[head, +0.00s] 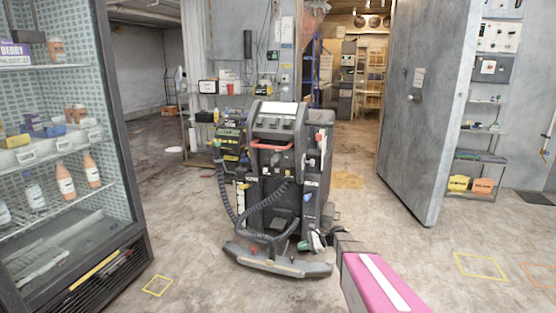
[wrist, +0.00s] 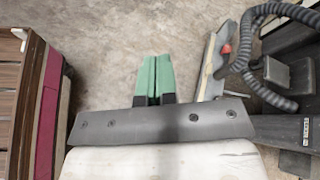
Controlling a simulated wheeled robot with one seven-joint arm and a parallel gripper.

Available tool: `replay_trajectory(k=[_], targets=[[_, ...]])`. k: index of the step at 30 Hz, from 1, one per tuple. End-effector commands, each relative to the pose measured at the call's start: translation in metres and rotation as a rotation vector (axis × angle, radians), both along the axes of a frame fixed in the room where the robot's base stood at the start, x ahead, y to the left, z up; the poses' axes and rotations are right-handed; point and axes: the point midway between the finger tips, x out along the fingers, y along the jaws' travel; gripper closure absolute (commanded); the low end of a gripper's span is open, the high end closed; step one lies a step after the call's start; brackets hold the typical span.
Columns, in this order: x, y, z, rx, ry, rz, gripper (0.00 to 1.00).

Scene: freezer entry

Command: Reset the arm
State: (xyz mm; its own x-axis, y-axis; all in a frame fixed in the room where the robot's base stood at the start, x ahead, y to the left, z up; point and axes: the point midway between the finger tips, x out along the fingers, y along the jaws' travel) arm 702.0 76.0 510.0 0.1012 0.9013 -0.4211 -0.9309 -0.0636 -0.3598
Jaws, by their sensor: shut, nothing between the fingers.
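My gripper (wrist: 153,78) shows in the wrist view as two green fingers pressed together, with nothing between them. Bare concrete floor lies beyond the fingertips. The dark mount and white wrist body fill the bottom of that view. In the head view, a pink and white link of my arm (head: 380,284) reaches in from the bottom right. Its dark far end is near the base of the wheeled machine.
A wheeled machine (head: 281,150) with black hoses stands ahead; its hose and base show close right of my gripper in the wrist view (wrist: 262,55). A glass-front fridge (head: 130,130) stands left. A large grey door (head: 425,110) is open at right. Floor at front right is clear.

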Motion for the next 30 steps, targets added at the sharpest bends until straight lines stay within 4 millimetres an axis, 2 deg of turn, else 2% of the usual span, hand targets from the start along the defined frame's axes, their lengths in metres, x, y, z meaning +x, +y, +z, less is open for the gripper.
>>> replay_trajectory(k=[1, 6, 12, 15, 18, 21, 30], targets=[[-0.031, 0.003, 0.008, -0.089, -0.056, 0.062, 1.00], [-0.099, -0.004, 0.015, -0.402, -0.251, 0.318, 1.00], [-0.171, -0.032, 0.032, -0.736, -0.453, 0.675, 1.00], [-0.197, -0.048, 0.044, -0.868, -0.528, 0.849, 1.00], [-0.214, -0.062, 0.054, -0.963, -0.574, 0.987, 1.00], [-0.223, -0.071, 0.061, -1.021, -0.601, 1.077, 1.00], [-0.226, -0.075, 0.064, -1.047, -0.612, 1.120, 1.00]])
